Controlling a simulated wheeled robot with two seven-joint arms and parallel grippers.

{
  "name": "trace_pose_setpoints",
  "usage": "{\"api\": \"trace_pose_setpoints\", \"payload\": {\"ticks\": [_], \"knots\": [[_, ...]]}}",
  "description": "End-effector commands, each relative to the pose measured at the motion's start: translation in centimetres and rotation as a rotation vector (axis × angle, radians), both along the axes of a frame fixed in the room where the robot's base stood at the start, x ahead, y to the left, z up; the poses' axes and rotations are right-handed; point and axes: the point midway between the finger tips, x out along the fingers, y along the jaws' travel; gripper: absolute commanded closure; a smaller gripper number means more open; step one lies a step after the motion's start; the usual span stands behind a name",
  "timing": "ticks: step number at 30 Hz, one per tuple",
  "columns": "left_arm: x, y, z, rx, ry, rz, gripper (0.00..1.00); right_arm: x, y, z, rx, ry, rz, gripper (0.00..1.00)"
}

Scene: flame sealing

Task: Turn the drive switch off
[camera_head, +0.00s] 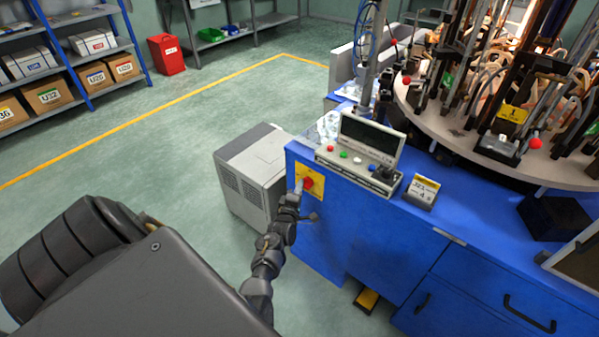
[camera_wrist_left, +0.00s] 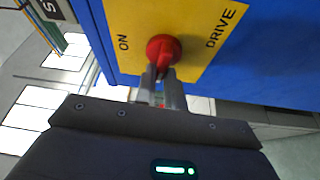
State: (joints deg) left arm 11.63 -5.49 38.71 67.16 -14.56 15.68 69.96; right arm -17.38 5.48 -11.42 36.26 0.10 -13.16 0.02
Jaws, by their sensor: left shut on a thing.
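The drive switch is a red knob (camera_head: 308,183) on a yellow plate (camera_head: 316,176) at the left corner of the blue machine cabinet. In the left wrist view the red knob (camera_wrist_left: 163,50) sits on the yellow plate (camera_wrist_left: 190,18), which reads "ON" at the left and "DRIVE" at the right. My left gripper (camera_head: 297,190) is at the plate, and in the left wrist view its fingers (camera_wrist_left: 164,78) are shut on the knob. The knob's lower part is hidden behind the fingers. My right gripper is not in view.
A control panel (camera_head: 360,150) with a dark screen stands on the blue cabinet (camera_head: 370,235) above the switch. A grey box unit (camera_head: 250,170) stands left of the cabinet. A round table (camera_head: 440,120) with burners is at the right. The floor at the left is clear.

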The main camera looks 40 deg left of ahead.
Motion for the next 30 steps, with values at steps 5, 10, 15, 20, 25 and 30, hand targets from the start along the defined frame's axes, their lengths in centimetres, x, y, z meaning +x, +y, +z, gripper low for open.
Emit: {"api": "trace_pose_setpoints", "payload": {"ticks": [5,10,15,20,25,30], "knots": [[0.0,-0.1,0.0,-0.068,0.001,-0.001,1.0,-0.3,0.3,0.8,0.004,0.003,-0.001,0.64],[0.0,-0.2,-0.2,-0.098,0.001,-0.002,1.0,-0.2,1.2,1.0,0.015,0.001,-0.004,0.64],[0.0,-0.2,-0.2,-0.108,0.0,-0.003,1.0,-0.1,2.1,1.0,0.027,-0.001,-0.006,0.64],[0.0,-0.2,-0.2,-0.108,0.0,-0.003,1.0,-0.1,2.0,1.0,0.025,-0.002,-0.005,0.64],[0.0,-0.2,-0.2,-0.107,0.0,-0.002,0.83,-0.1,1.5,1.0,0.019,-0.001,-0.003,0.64],[0.0,-0.1,-0.2,-0.106,-0.001,-0.001,0.67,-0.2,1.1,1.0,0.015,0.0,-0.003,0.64]]}}
